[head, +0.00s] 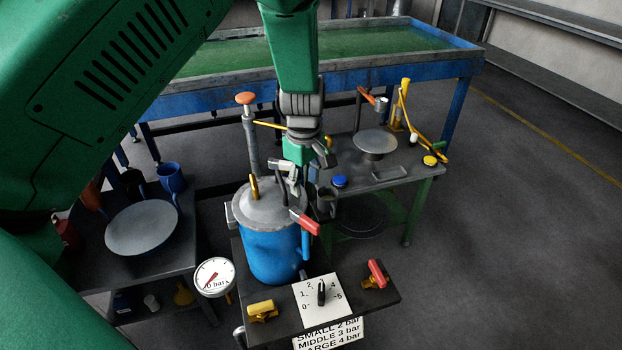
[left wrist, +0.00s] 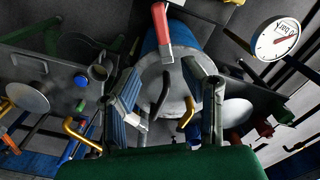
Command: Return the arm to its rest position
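My left arm (head: 295,55) reaches down from the top in the head view. Its gripper (head: 301,172) is over the grey lid (head: 262,212) of the blue pot (head: 268,255). In the left wrist view the two fingers of the gripper (left wrist: 166,88) stand apart, with the lid (left wrist: 152,85) seen between and beyond them. I see nothing held between them. A red handle (head: 304,222) sticks out at the pot's right side; it also shows in the left wrist view (left wrist: 161,25). My right gripper is not in view.
A stand (head: 250,333) carries a dial (head: 321,292), a yellow handle (head: 262,309) and a red handle (head: 376,272). A gauge (head: 215,277) is left of the pot. A side table (head: 400,178) with tools is behind right. Open floor (head: 500,240) lies right.

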